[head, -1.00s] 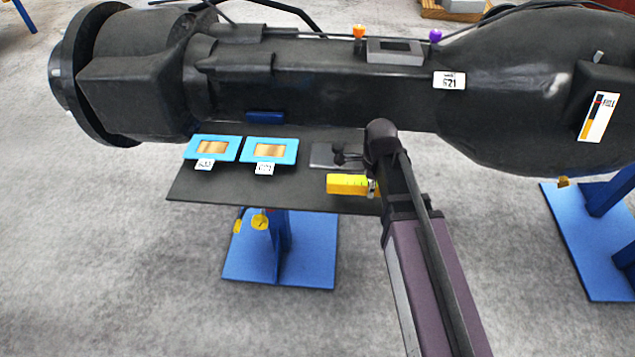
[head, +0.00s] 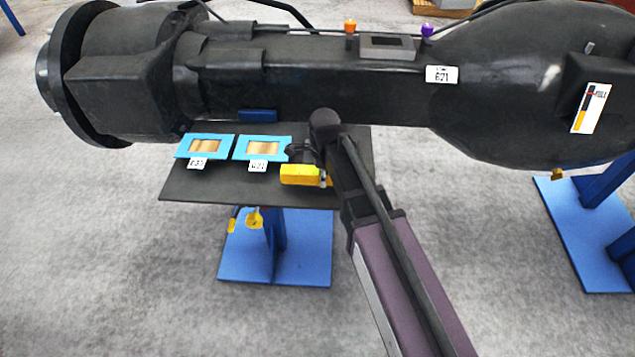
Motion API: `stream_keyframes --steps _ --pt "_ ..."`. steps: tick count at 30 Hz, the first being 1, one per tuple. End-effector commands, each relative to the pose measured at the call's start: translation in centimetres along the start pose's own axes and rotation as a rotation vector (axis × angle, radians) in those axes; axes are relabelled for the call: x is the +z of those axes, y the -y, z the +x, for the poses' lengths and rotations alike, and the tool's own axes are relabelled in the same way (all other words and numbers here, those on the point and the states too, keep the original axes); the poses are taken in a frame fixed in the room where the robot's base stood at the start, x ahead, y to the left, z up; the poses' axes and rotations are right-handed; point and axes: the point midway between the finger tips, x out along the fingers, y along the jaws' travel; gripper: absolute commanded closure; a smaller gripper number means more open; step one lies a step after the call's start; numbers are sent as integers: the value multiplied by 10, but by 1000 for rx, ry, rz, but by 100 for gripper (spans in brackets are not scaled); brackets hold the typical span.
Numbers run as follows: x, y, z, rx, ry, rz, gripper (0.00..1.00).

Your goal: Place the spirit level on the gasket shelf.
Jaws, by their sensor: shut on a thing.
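The gasket shelf (head: 215,188) is a dark flat plate in front of the black casting. I cannot tell whether the level touches the shelf. A second blue-framed gasket (head: 206,147) lies to the left.
The large black casting (head: 330,85) runs along behind the shelf. A grey frame (head: 388,46), an orange knob (head: 350,26) and a purple knob (head: 428,29) sit on top. Blue stands (head: 275,262) are below.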

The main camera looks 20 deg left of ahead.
Motion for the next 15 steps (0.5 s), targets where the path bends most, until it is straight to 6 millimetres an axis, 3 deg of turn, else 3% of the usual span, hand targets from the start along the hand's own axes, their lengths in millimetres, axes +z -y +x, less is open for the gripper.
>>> stream_keyframes --steps 10,15 --pt "14 4 2 0 0 -1 100" --pt "13 3 18 0 0 0 100"
